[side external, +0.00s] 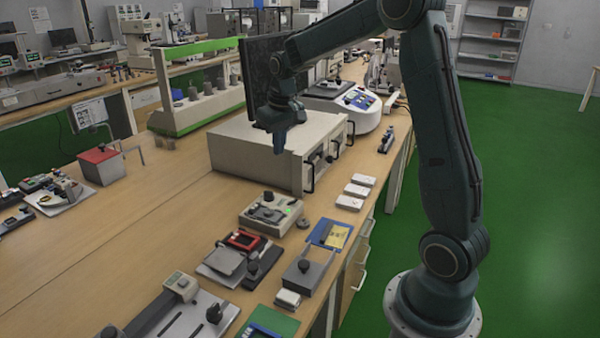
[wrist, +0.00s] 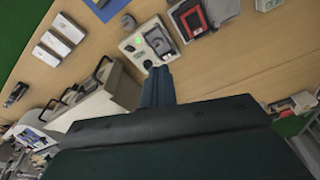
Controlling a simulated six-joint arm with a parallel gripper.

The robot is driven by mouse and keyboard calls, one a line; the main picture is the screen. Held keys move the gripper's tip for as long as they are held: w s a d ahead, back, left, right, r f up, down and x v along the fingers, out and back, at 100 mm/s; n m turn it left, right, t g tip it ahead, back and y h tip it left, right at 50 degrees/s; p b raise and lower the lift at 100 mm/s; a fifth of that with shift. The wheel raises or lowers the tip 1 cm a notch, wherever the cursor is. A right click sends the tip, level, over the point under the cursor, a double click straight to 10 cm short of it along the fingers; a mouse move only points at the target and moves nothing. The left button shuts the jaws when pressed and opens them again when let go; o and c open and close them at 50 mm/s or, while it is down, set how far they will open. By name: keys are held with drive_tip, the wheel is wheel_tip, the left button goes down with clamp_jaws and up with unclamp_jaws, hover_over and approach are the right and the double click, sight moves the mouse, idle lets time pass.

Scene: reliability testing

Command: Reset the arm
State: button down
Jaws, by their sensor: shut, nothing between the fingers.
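My gripper (side external: 280,142) hangs in front of the large beige instrument box on the bench in the side view, pointing down. Its fingers (wrist: 158,88) are together and hold nothing in the wrist view. The beige box (side external: 250,160) has black handles on its right face, and its edge shows at left in the wrist view (wrist: 110,100). In the wrist view, a small device with a green light (wrist: 148,45) lies beyond the fingertips. The same device (side external: 270,213) sits on the bench nearer the camera in the side view.
White boxes (side external: 355,190) lie along the bench's right edge. A red-framed device (side external: 243,240), a blue-and-yellow card (side external: 330,234) and a grey fixture (side external: 305,270) crowd the near bench. A black monitor (side external: 262,70) stands behind the gripper. The left-middle bench (side external: 150,210) is clear.

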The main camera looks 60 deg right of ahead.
drive_tip(key=s+a+r+n+t, duration=0.1)
drive_tip(key=s+a+r, duration=0.4)
drive_tip(key=a, duration=0.2)
drive_tip(key=s+a+r+n+t, duration=0.1)
drive_tip(key=s+a, duration=0.4)
drive_tip(key=s, duration=0.4)
drive_tip(key=s+a+r+n+t, duration=0.1)
drive_tip(key=s+a+n+t, duration=0.1)
drive_tip(key=s+a, duration=0.4)
drive_tip(key=s, duration=0.4)
drive_tip(key=shift+s+a+y, duration=0.25)
drive_tip(key=shift+s+y, duration=0.05)
drive_tip(key=shift+y, duration=0.1)
drive_tip(key=shift+w, duration=0.1)
